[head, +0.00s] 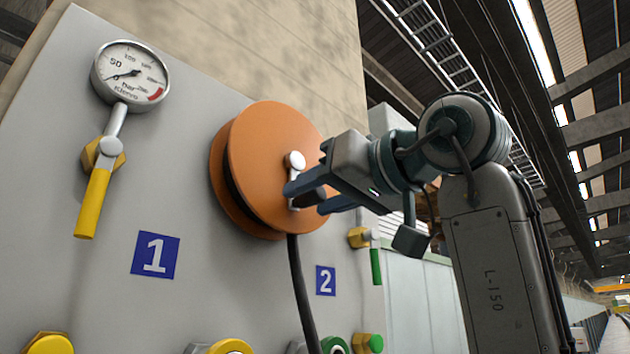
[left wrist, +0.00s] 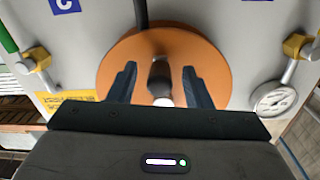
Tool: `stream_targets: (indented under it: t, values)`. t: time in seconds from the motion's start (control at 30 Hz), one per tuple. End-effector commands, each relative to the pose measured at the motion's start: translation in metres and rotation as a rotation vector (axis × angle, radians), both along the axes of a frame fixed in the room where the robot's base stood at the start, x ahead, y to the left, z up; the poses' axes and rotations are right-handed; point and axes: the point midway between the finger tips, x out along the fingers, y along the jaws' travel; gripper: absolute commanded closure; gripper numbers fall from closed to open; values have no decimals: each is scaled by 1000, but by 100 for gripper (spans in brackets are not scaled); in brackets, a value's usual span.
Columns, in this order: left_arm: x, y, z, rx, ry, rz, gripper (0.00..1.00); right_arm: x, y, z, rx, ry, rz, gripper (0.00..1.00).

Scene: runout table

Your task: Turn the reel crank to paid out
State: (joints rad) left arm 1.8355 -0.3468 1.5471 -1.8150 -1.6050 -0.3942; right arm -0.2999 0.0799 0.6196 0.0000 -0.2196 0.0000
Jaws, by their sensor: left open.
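An orange reel (head: 262,165) is mounted on the grey panel, with a black hose hanging down from it. Its crank (head: 295,180) has a pale hub at the reel's middle and a short arm pointing down to a dark knob. My left gripper (head: 305,198) is open at the reel's face, its fingers on either side of the dark knob. In the left wrist view the reel (left wrist: 212,58) fills the middle, and the dark crank knob (left wrist: 160,74) stands between the two open fingers (left wrist: 160,88). Whether a finger touches the knob I cannot tell. My right gripper is not in view.
A pressure gauge (head: 131,74) and a yellow-handled valve (head: 94,200) are left of the reel. Blue signs "1" (head: 155,255) and "2" (head: 325,281) are below it. A green-handled valve (head: 376,266) is to the right, with more fittings along the bottom.

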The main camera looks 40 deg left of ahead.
Motion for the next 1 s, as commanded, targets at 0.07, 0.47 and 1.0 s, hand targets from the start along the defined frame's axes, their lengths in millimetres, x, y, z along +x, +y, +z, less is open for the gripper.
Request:
stream_targets:
  t: [0.07, 0.47, 1.0]
  values:
    - [0, 4, 0, 0, 0, 0, 55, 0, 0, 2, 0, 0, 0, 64]
    - [1, 6, 0, 1, 0, -1, 75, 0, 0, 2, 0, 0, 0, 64]
    - [4, 6, 1, -2, -48, -1, 100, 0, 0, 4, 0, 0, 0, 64]
